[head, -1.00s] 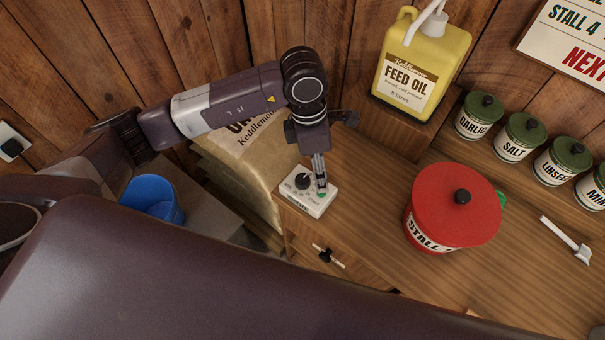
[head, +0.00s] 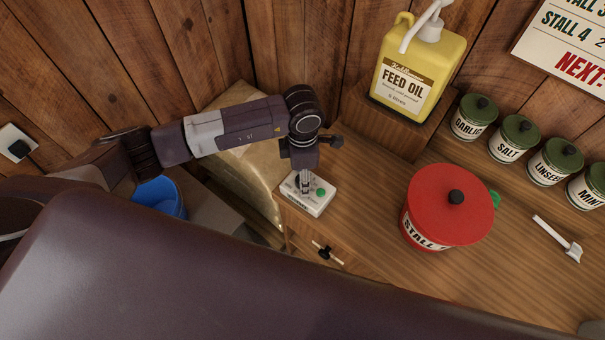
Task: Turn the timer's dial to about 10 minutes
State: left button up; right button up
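The timer (head: 314,206) is a small white box near the left corner of the wooden worktop, with a green button (head: 320,191) on its top right. My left gripper (head: 305,187) points down over the left part of the timer's top, where the dark dial is. The fingers and their shadow hide most of the dial, so its setting cannot be read. The fingers look close together, but whether they grip the dial or only hover over it cannot be told. My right gripper is out of view.
A red lidded pot (head: 445,211) stands right of the timer. Yellow feed oil (head: 410,80) stands on a raised block behind. Green-lidded jars (head: 475,118) line the back right, near a white scoop (head: 558,238). A sack (head: 262,185) and blue bucket (head: 158,197) are left.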

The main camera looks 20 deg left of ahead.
pick_arm(q)
jog(key=shift+c, duration=0.6)
jog(key=c, duration=1)
jog(key=shift+f+m+b, duration=0.2)
jog(key=shift+m+b, duration=0.2)
jog(key=shift+b, duration=0.5)
jog(key=shift+c, duration=0.2)
jog(key=m+b, duration=0.9)
jog(key=b, duration=0.7)
jog(key=shift+m, duration=0.3)
jog(key=shift+r+m+b, duration=0.2)
jog(key=shift+m+b, duration=0.6)
jog(key=shift+b, duration=0.15)
jog(key=o, duration=1.2)
jog(key=shift+c, duration=0.2)
jog(key=shift+r, duration=0.1)
